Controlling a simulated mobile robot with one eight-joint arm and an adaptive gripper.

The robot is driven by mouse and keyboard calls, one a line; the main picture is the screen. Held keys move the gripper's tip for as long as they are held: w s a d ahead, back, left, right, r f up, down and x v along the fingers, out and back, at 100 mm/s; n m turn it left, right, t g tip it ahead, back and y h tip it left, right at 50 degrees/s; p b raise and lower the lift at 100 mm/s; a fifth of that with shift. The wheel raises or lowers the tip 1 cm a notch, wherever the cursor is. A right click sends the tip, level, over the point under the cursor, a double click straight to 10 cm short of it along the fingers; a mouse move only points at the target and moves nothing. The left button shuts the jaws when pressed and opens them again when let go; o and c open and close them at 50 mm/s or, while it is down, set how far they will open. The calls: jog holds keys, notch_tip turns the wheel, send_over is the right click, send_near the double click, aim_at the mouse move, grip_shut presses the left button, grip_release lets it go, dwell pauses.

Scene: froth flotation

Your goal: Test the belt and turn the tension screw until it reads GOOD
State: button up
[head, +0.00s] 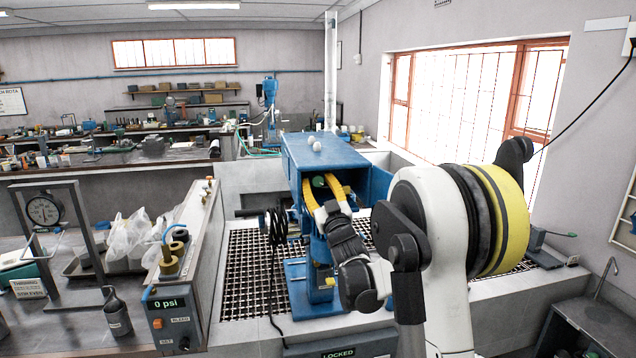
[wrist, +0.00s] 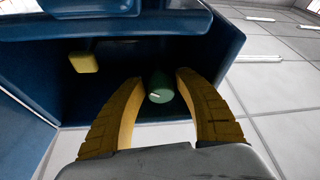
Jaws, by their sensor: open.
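A blue machine (head: 325,152) stands on a grated floor in the middle of the head view, with a box-like housing open towards me. Inside the housing is a green round knob (wrist: 160,88) with a pale mark on its face; it may be the tension screw. A yellow block (wrist: 84,62) sits left of it, under the housing top. My gripper (wrist: 159,76) is open, its two curved yellow fingers on either side of the knob; I cannot tell whether they touch it. My gripper (head: 320,181) also shows at the housing in the head view. I see no belt or GOOD reading clearly.
A box reading 0 psi (head: 171,308) stands at the left bench end. A display reading LOCKED (head: 338,353) is at the bottom. Black coiled cable (head: 277,230) hangs left of the machine. A gauge stand (head: 44,210) is far left.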

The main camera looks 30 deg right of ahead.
grip_shut()
jog(key=n+y+b, duration=0.1)
jog(key=n, duration=0.2)
jog(key=shift+d+y, duration=0.1)
jog(key=shift+y, duration=0.3)
jog(key=shift+n+y, duration=0.8)
jog(key=shift+n, duration=0.9)
grip_release()
jog(key=shift+s, duration=0.1)
jog(key=v, duration=1.2)
jog(key=shift+r, duration=0.25)
